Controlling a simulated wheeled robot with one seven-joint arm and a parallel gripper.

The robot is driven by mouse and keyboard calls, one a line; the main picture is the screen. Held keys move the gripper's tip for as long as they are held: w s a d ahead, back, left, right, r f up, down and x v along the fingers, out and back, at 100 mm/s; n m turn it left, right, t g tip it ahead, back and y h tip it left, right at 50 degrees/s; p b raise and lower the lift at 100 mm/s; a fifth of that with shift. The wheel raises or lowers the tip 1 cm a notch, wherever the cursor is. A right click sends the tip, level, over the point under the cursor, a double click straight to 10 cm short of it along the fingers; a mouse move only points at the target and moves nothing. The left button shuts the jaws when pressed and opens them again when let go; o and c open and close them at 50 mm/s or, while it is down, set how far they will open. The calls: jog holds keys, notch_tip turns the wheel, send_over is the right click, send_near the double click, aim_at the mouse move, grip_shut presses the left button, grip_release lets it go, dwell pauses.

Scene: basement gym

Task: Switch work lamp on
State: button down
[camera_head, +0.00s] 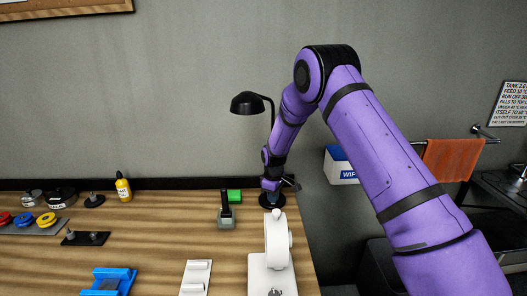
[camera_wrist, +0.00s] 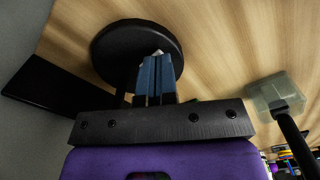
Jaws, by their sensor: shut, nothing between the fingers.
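The black work lamp stands at the back right of the wooden bench. Its shade (camera_head: 248,104) hangs from a curved stem, and no glow shows under it. Its round base (camera_head: 272,203) is partly hidden by my wrist. The base also shows in the wrist view (camera_wrist: 112,42). My gripper (camera_head: 272,187) is low at the lamp, over the base. In the wrist view my fingertips (camera_wrist: 154,58) are together and overlap the base. A small pale bit shows at the tips; I cannot tell if it is a switch, or whether the fingers touch the base.
A white device (camera_head: 278,245) stands in front. A yellow bottle (camera_head: 123,189) stands farther left. The wall is close behind.

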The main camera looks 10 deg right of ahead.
jog(key=shift+r, duration=3.3)
jog(key=s+d+r+m+t, duration=0.1)
jog(key=s+d+r+m, duration=0.1)
jog(key=s+r, duration=0.95)
jog(key=s+d+r+m+t, duration=0.25)
jog(key=s+r, duration=0.45)
jog(key=r, duration=1)
jog(key=s+d+r+m+t, duration=0.1)
jog(key=s+r+m, duration=0.1)
jog(key=s, duration=1.1)
jog(key=s+d+r+m, duration=0.1)
jog(key=s+r+m, duration=0.2)
jog(key=s, duration=1.1)
jog(key=shift+s+d+r+t, duration=0.2)
jog(key=shift+s+r+t, duration=0.05)
jog(key=shift+s+t, duration=0.1)
